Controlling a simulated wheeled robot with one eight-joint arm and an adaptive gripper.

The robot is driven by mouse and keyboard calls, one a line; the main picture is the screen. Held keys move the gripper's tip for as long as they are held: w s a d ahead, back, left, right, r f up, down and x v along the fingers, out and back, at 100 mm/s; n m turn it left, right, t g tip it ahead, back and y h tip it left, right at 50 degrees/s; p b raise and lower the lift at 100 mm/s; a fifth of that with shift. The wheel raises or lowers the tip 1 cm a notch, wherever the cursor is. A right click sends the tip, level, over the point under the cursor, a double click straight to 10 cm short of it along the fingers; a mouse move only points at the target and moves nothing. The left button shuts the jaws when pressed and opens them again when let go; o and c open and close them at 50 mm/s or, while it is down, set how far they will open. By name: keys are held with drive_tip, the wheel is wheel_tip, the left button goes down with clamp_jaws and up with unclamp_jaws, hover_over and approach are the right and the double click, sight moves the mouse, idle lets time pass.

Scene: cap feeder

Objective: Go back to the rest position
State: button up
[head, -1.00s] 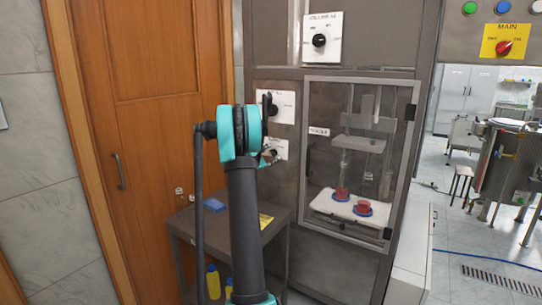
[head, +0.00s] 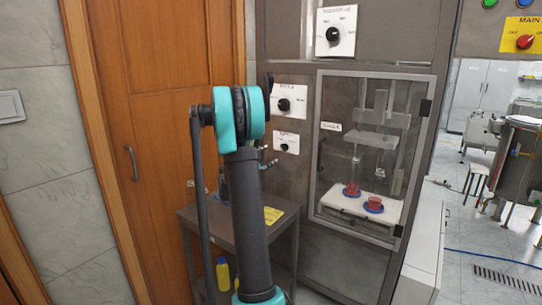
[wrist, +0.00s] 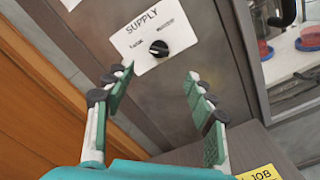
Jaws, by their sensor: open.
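My gripper (wrist: 158,80) is open in the wrist view, with nothing between its green-padded fingers. Beyond the fingers is a white SUPPLY panel (wrist: 184,20) with a black knob (wrist: 159,48); the gap between the fingertips and the panel is hard to judge. In the head view my own arm stands in front of the machine and the side table. Only small parts of the gripper (head: 268,161) show past the arm there, below the lower white knob panel (head: 286,142).
A dark side table (head: 283,226) with a yellow label (head: 272,215) stands below the arm. A yellow bottle (head: 223,274) is beneath it. The glazed machine door (head: 323,160) is closed, with red items on blue bases inside. A wooden door (head: 150,120) is left; open floor lies right.

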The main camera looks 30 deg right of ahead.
idle(0.5)
drive_tip(key=s+a+f+m+g+y, duration=0.1)
drive_tip(key=s+a+f+m+y, duration=0.3)
drive_tip(key=s+a, duration=0.7)
drive_tip(key=s+a+f+m+g+y, duration=0.1)
drive_tip(key=s+a+f+m+y, duration=0.4)
drive_tip(key=s+a, duration=0.7)
drive_tip(key=s+a+f+m+y, duration=0.4)
drive_tip(key=s+a+f+y, duration=0.3)
drive_tip(key=s+a+f, duration=0.4)
drive_tip(key=s+a, duration=0.1)
drive_tip(key=a, duration=0.5)
drive_tip(key=shift+s+m+g+y, duration=0.25)
drive_tip(key=shift+m+g+y, duration=0.05)
drive_tip(key=shift+g, duration=0.1)
